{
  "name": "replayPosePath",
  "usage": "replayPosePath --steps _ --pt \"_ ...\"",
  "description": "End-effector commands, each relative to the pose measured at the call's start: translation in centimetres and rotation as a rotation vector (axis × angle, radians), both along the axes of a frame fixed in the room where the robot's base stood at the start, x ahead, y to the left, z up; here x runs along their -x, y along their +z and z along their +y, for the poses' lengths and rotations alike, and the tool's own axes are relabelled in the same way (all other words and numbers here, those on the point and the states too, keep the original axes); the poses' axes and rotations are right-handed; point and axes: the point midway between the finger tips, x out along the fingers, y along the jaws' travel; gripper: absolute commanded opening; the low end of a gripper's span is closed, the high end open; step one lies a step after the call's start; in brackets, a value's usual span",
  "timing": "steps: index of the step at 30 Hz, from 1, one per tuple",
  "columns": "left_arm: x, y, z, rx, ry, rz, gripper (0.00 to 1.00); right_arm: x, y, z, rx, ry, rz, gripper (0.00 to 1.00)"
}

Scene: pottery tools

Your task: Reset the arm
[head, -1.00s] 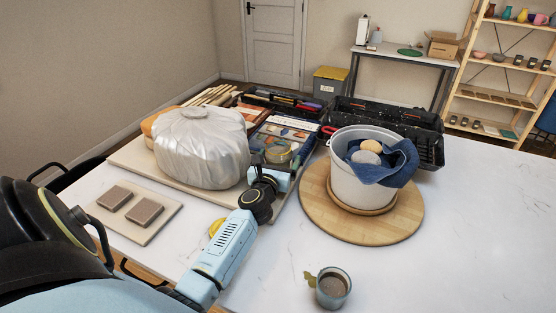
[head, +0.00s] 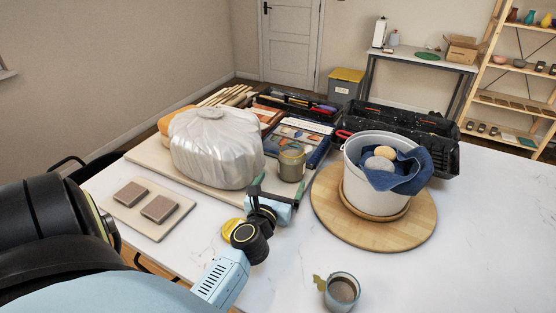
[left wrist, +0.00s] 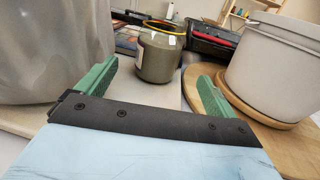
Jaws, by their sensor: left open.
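My left gripper (head: 274,190) is over the near right edge of the beige board, between the wrapped lump and the white bucket. Its green fingers also show wide apart in the left wrist view (left wrist: 155,80), with nothing between them. A jar (head: 291,163) with murky contents stands just beyond the fingers, and it also shows in the left wrist view (left wrist: 159,55). It is apart from the fingers. My right gripper is not in view.
The plastic-wrapped lump (head: 215,150) is left of my gripper. The white bucket (head: 372,195) with a blue cloth stands on a round wooden board (head: 327,215) to the right. A cup (head: 341,291) stands in front. The white table (head: 450,250) is clear at right.

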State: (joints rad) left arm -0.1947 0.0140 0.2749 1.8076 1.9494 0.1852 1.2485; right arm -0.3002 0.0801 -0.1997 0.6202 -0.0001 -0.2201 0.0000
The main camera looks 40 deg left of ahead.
Motion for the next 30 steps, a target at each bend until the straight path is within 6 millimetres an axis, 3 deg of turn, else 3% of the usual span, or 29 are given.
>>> replayPosePath --steps 6,23,26,30 --pt "1.2 0.0 -0.5 0.000 0.000 -0.001 0.93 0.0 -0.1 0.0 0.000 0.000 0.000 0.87" --pt "1.1 0.1 -0.5 0.000 0.000 -0.001 0.93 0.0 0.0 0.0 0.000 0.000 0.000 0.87" --pt "1.1 1.0 -0.5 0.000 0.000 -0.001 0.93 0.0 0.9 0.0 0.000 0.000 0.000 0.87" --pt "1.1 3.6 -0.5 0.000 0.000 -0.001 0.93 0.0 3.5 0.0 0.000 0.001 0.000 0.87"
